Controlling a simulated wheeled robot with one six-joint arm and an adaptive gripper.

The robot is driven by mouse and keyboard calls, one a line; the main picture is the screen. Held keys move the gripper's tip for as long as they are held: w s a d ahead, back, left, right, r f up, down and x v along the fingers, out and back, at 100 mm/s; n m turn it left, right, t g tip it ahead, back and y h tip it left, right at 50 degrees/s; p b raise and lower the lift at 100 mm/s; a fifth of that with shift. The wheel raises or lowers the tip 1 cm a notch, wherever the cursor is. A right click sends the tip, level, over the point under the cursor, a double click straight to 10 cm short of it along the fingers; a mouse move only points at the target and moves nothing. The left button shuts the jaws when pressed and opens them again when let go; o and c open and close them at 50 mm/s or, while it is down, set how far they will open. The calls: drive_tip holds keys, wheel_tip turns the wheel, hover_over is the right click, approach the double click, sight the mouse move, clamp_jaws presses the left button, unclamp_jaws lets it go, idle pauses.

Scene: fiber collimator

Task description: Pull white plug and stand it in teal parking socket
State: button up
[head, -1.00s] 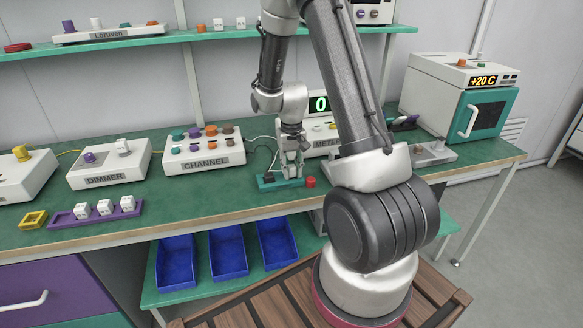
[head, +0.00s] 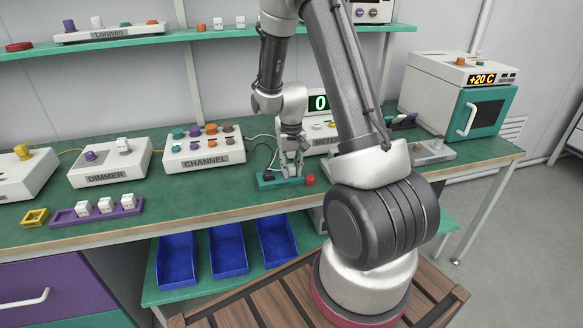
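The teal parking socket (head: 266,185) is a low teal block on the green bench, in front of the METER box (head: 316,143). A dark round piece sits at its left end. My gripper (head: 291,173) points straight down, with its fingertips at the top of the teal block. I cannot make out the white plug; anything between the fingers is too small and pale to tell from the gripper. Whether the fingers are open or shut is not clear. A dark cable loops behind the block's left end.
A red knob (head: 310,180) stands just right of the teal block. The CHANNEL box (head: 203,148) and DIMMER box (head: 108,164) stand to the left, a purple tray (head: 68,216) with white cubes in front. A teal-doored oven (head: 459,95) is at right. My arm hides part of the METER box.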

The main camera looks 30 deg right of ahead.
drive_tip(key=o, duration=0.3)
drive_tip(key=shift+s+a+f, duration=0.1)
drive_tip(key=shift+s+f, duration=0.25)
drive_tip(key=shift+f, duration=0.2)
drive_tip(key=shift+o, duration=1.1)
drive_tip(key=shift+w+f, duration=0.15)
drive_tip(key=shift+w, duration=0.05)
drive_tip(key=shift+w, duration=0.1)
